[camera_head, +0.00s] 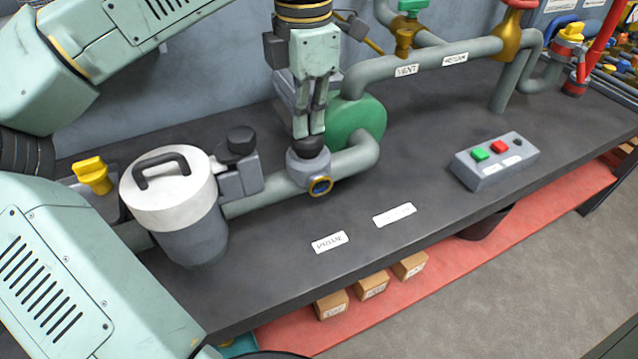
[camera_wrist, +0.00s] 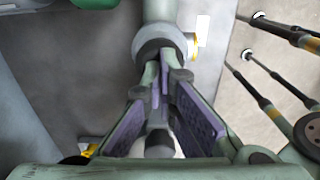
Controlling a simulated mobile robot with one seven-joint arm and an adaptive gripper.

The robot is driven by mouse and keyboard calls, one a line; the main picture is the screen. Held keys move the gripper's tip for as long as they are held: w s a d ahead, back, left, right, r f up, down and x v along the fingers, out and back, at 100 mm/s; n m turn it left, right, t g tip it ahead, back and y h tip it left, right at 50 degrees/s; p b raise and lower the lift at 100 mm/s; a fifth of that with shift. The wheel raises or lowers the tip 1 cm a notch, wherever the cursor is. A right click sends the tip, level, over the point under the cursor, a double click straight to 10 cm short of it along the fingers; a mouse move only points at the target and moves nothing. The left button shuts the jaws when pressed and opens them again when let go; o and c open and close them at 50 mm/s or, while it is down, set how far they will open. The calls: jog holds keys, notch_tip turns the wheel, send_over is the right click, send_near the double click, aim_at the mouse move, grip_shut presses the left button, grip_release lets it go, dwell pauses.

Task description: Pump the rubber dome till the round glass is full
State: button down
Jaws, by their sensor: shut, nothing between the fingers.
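The black rubber dome (camera_head: 307,147) sits on top of a grey pump body (camera_head: 308,167) in the pipe run, in the head view. The round glass (camera_head: 320,186) is set in the front of this body, with a yellow rim and a dark blue face. Its level is too small to read. My gripper (camera_head: 311,134) points straight down with its fingers shut and empty. The fingertips meet the dome's top in the picture; I cannot tell whether they press it.
A white-lidded canister (camera_head: 168,180) stands left of the pump body, with a black knob (camera_head: 241,140) between. A green round housing (camera_head: 355,122) is close behind. A button box (camera_head: 495,160) stands right. White labels (camera_head: 330,242) lie on the bench (camera_head: 270,270), whose front is clear.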

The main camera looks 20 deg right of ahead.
jog(key=shift+f+b, duration=0.3)
jog(key=shift+f, duration=0.3)
jog(key=shift+r, duration=0.15)
jog(key=shift+r+p, duration=1.45)
jog(key=shift+r, duration=0.2)
jog(key=shift+f, duration=0.15)
jog(key=shift+f+b, duration=1.15)
jog(key=shift+f, duration=0.45)
notch_tip(320, 180, up, 4)
jog(key=p, duration=0.3)
jog(key=shift+f, duration=0.3)
